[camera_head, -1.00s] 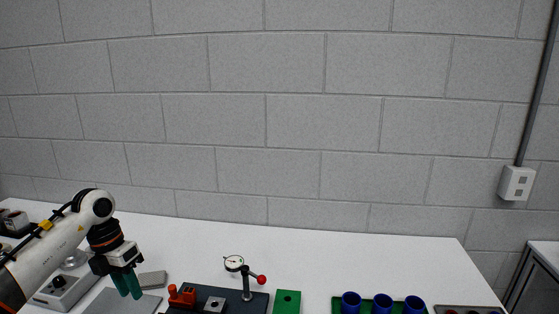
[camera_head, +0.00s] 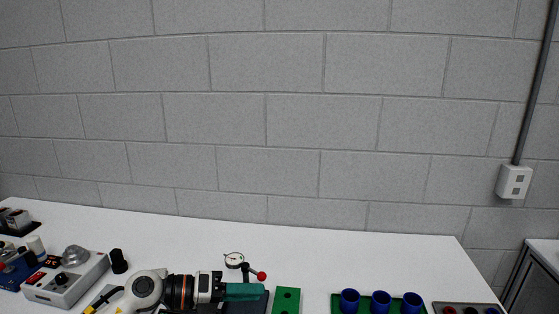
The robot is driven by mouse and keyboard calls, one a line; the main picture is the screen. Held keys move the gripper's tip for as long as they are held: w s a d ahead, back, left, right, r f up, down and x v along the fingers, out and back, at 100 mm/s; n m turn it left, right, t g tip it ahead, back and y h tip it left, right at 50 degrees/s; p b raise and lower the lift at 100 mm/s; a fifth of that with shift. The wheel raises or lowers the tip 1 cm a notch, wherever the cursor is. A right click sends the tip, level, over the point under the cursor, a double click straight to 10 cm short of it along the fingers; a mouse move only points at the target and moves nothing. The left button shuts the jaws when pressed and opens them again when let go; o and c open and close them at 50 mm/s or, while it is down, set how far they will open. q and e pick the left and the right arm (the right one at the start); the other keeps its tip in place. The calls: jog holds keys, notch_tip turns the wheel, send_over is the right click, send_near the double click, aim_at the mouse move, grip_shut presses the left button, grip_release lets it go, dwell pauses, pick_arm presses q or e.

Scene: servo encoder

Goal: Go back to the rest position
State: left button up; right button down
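My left gripper (camera_head: 246,291) is low in the view with its teal fingers pointing right. They lie in front of the dark base plate (camera_head: 258,306) of a dial gauge stand. The fingers overlap from this side, so I cannot tell whether they are open or shut, and I see nothing held in them. The dial gauge (camera_head: 234,260) with its red knob (camera_head: 262,276) stands just behind the fingers. My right gripper is not in view.
A green block (camera_head: 287,301) is just right of the fingertips. A green tray (camera_head: 336,304) with blue cups (camera_head: 381,301) and a dark tray (camera_head: 478,306) stand further right. A grey device box (camera_head: 62,287) and a black knob-like piece (camera_head: 118,261) are left. The rear table is clear.

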pick_arm(q)
jog(key=a+r+n+t+y, duration=0.2)
jog(key=a+r+n+t, duration=0.15)
jog(key=n+t, duration=1.2)
jog(key=s+a+f+n+g+y, duration=0.25)
jog(key=a+f+n+y, duration=0.35)
jog(key=n, duration=0.3)
jog(key=s+a+f+n+g+y, duration=0.2)
jog(key=s+a+f+n+y, duration=0.2)
jog(key=f+n+y, duration=0.4)
jog(key=s+f+n+g, duration=0.2)
jog(key=s+f+g, duration=0.15)
jog(key=s, duration=0.35)
jog(key=s+f+n+g+h, duration=0.1)
jog(key=s+f+g, duration=0.25)
jog(key=s, duration=0.35)
jog(key=s+f+n+g, duration=0.2)
jog(key=s+f+g, duration=0.15)
jog(key=s, duration=0.45)
notch_tip(320, 180, down, 25)
jog(key=s+g, duration=0.1)
jog(key=g, duration=0.1)
jog(key=s+a+f, duration=0.1)
jog(key=s+f, duration=0.7)
jog(key=s+a+f+g, duration=0.1)
jog(key=s+a+f, duration=0.1)
jog(key=s+f, duration=0.7)
jog(key=shift+a+m, duration=0.3)
jog(key=shift+m, duration=0.05)
